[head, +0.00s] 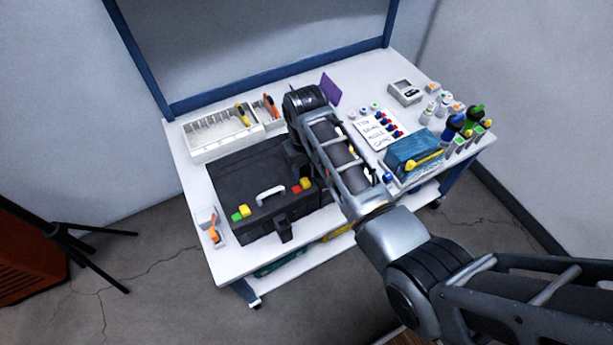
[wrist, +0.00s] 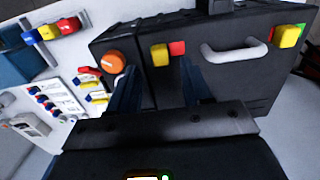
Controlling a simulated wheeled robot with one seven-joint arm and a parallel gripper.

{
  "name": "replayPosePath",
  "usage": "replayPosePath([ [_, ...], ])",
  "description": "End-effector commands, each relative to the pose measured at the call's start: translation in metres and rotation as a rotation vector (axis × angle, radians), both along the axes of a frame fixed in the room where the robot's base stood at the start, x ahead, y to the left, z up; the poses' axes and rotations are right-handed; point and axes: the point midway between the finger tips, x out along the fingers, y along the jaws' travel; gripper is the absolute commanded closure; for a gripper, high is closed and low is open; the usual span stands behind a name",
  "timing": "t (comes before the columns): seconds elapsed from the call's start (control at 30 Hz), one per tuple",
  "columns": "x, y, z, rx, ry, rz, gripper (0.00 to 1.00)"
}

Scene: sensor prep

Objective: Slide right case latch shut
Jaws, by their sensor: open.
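The closed black case (head: 240,172) lies on the white table with a pale handle (head: 270,191) on its front part. The right latch has a yellow slider (head: 306,183) beside a red patch (head: 297,189). The left latch has a yellow slider (head: 245,210) beside a green patch (head: 236,217). In the wrist view, my gripper (wrist: 157,74) is open and empty. Its two dark fingers point at the case, with the right latch's yellow slider (wrist: 160,54) in line with the gap between them. I cannot tell whether they touch it. In the head view, my arm hides most of the gripper.
An orange round knob (wrist: 112,62) sits left of the slider in the wrist view. A white divided tray (head: 215,135) stands behind the case. A blue box (head: 412,155), a labelled card (head: 375,130) and several small bottles occupy the table's right side.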

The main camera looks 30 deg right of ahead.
Motion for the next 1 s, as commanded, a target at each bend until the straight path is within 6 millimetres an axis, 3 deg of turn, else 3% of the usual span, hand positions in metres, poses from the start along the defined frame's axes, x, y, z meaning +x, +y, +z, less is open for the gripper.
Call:
replayPosePath([
  [0.1,-0.001,0.0,-0.019,0.0,0.002,0.0,0.51],
  [0.3,0.0,0.0,-0.038,0.0,0.0,0.0,0.51],
  [0.63,0.0,0.0,-0.042,0.0,-0.003,0.0,0.51],
  [1.0,0.0,0.0,-0.042,0.0,-0.003,0.0,0.86],
])
